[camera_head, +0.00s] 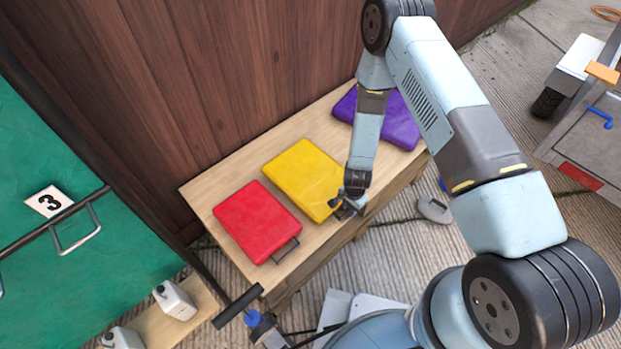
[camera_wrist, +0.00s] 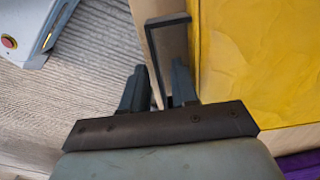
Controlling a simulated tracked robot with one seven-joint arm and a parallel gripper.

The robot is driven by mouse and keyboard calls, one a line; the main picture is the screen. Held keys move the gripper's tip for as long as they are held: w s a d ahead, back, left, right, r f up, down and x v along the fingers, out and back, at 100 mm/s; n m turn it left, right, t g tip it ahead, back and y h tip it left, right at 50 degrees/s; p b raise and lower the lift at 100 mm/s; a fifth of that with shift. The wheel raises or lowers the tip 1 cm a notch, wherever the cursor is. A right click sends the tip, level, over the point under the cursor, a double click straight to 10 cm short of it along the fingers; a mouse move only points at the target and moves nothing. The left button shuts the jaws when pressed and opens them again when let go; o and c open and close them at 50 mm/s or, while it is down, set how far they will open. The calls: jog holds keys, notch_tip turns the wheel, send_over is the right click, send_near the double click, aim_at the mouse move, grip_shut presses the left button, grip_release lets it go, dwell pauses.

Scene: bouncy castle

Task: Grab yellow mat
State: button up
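The yellow mat (camera_head: 303,175) lies flat on the wooden bench (camera_head: 207,190), between the red mat (camera_head: 256,221) and the purple mat (camera_head: 401,126). My gripper (camera_head: 347,205) is at the yellow mat's front right edge. In the wrist view, the yellow mat (camera_wrist: 250,60) fills the upper right and its dark handle (camera_wrist: 166,21) sticks out from the edge. My gripper (camera_wrist: 158,88) is open there, its two fingers apart. The handle's outer bar reaches down between the fingers. I cannot tell whether either finger touches it. In the head view, my wrist hides the yellow mat's handle.
The red mat has a dark handle (camera_head: 285,250) at its front edge. A brown wooden wall (camera_head: 170,90) stands right behind the bench. A green panel numbered 3 (camera_head: 70,230) is at left. A grey cart (camera_head: 590,140) is at right.

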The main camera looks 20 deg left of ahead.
grip_shut()
dwell(0.5)
